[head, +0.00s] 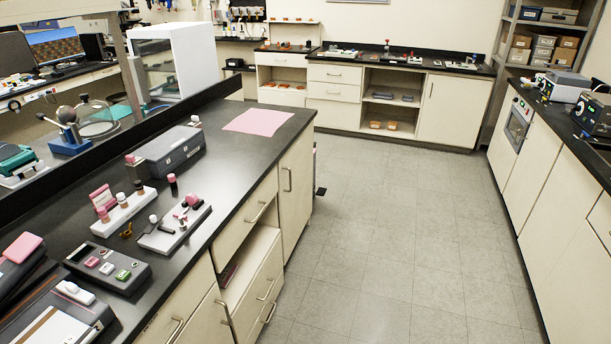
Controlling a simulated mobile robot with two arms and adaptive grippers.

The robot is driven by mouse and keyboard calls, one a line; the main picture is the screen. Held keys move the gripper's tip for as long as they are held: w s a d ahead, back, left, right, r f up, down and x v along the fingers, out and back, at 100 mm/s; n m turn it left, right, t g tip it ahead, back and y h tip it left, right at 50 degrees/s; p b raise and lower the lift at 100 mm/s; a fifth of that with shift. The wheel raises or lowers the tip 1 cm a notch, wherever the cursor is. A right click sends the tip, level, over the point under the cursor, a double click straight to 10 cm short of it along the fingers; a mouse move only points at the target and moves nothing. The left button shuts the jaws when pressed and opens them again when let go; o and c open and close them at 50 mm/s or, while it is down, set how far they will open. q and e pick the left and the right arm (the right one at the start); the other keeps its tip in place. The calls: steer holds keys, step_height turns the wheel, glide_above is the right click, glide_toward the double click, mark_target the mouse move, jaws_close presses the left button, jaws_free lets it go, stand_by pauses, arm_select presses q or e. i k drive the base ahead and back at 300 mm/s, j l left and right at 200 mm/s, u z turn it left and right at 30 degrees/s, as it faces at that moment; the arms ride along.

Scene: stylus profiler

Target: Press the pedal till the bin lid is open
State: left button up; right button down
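No bin lid can be made out. Neither of my grippers is in view.
The black-topped bench (228,160) with cream drawers runs along the left, carrying a pink sheet (257,121), a grey case (170,152) and small instruments. The grey tiled floor (410,230) is clear. Counters line the back (448,112) and right (535,150).

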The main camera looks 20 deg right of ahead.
mark_target(321, 192)
steer(key=i+l+u, duration=0.1)
steer(key=i+l, duration=0.2)
steer(key=l, duration=0.15)
steer(key=i+l, duration=0.3)
steer(key=l, duration=0.15)
steer(key=i+l+u, duration=0.15)
steer(key=i+l, duration=0.15)
steer(key=l, duration=0.2)
steer(key=i+l+u, duration=0.1)
steer(key=i+l, duration=0.15)
steer(key=l, duration=0.25)
steer(key=i+l+u, duration=0.1)
steer(key=i+l, duration=0.15)
steer(key=l, duration=0.25)
steer(key=i+l, duration=0.2)
steer(key=l, duration=0.35)
steer(key=i+l+u, duration=0.15)
steer(key=l, duration=0.4)
steer(key=i+l+u, duration=0.1)
steer(key=i+l, duration=0.2)
steer(key=l, duration=0.25)
steer(key=i+l, duration=0.1)
steer(key=l, duration=0.55)
steer(key=i+l+u, duration=0.15)
steer(key=l, duration=1.15)
steer(key=i+u, duration=0.05)
